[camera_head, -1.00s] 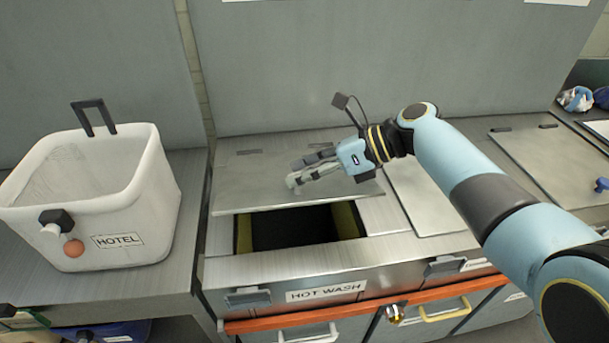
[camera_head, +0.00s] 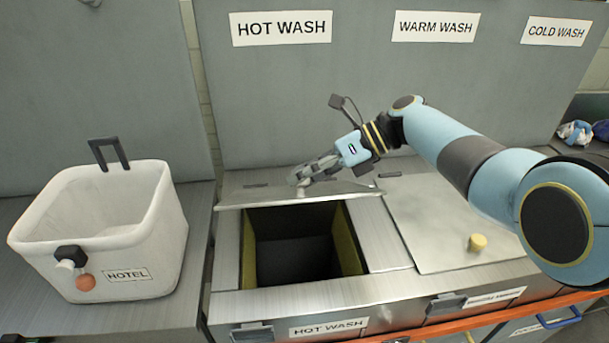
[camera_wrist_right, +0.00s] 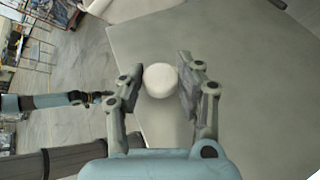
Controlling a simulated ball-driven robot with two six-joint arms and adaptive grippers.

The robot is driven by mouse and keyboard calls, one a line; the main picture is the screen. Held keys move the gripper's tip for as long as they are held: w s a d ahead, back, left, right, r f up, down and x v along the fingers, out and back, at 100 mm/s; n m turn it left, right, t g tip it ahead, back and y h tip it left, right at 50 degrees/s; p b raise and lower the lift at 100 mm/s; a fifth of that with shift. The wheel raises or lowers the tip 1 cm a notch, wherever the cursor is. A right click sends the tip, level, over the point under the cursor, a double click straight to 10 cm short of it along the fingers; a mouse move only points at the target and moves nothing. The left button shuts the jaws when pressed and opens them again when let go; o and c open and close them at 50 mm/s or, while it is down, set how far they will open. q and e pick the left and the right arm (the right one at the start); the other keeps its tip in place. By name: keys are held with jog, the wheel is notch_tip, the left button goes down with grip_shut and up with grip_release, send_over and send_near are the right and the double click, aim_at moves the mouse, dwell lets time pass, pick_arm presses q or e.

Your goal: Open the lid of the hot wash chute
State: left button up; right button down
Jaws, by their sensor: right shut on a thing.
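The hot wash chute's metal lid (camera_head: 240,190) is tilted up at its front edge, with its hinges at the back. Below it the dark chute opening (camera_head: 290,250) shows, with yellowish side walls. The lid's pale round knob (camera_wrist_right: 160,80) sits between the fingers in the right wrist view. My right gripper (camera_head: 299,178) is shut on this knob above the back of the opening; its fingers hide most of the knob in the head view. My left arm's end (camera_wrist_right: 100,98) shows small at the left of the right wrist view, its jaws too small to read.
A white HOTEL basket (camera_head: 155,240) stands on the counter to the left. The closed warm wash lid (camera_head: 440,215) with a yellow knob (camera_head: 477,242) lies to the right, below my right arm. An orange rail (camera_head: 480,315) runs along the front. A grey panel with wash signs rises behind.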

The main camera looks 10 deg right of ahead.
jog(key=c, duration=0.9)
grip_release()
jog(key=v, duration=1.2)
